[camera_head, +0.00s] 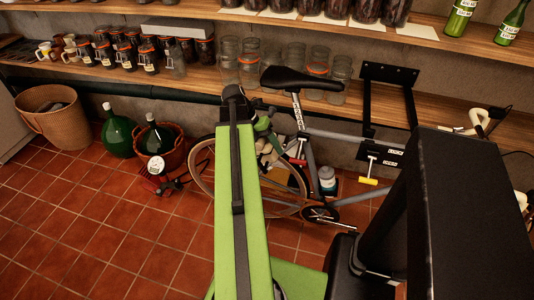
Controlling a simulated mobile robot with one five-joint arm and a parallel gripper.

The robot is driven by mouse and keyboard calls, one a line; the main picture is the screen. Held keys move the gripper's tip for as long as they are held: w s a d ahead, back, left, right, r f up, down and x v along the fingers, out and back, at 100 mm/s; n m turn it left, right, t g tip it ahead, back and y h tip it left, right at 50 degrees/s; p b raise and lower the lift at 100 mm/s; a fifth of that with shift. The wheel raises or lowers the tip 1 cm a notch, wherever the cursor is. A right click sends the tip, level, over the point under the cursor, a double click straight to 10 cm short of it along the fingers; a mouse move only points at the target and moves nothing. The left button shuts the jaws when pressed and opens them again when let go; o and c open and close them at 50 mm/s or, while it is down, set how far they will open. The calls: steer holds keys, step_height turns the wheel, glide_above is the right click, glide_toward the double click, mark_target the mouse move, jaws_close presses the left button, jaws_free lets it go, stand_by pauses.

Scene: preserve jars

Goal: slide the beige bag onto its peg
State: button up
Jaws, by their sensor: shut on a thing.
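My green arm reaches away from the camera toward the shelves. My gripper (265,132) shows only in part, just right of the arm's far end and below the bicycle saddle. It is shut on a small pale bundle, which looks like the beige bag (270,152). The bag hangs in front of the bicycle frame, and its left side is hidden behind my arm. I cannot make out a peg for the bag. The fingertips are too small to see clearly.
A bicycle (340,134) stands against the wall under a black bracket (390,72). Glass jars (228,62) line the wooden shelf (120,72). Green demijohns (118,138) and a wicker basket (58,118) stand at left. The tiled floor (95,230) at front left is clear.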

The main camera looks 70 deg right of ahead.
steer(key=shift+w+a, duration=0.1)
steer(key=d, duration=0.4)
steer(key=shift+w+d, duration=0.2)
steer(key=shift+w, duration=0.05)
steer(key=shift+d, duration=0.7)
steer(key=shift+d, duration=0.35)
stand_by(0.4)
steer(key=shift+d, duration=0.25)
steer(key=shift+d, duration=0.3)
steer(key=shift+d, duration=0.95)
stand_by(0.7)
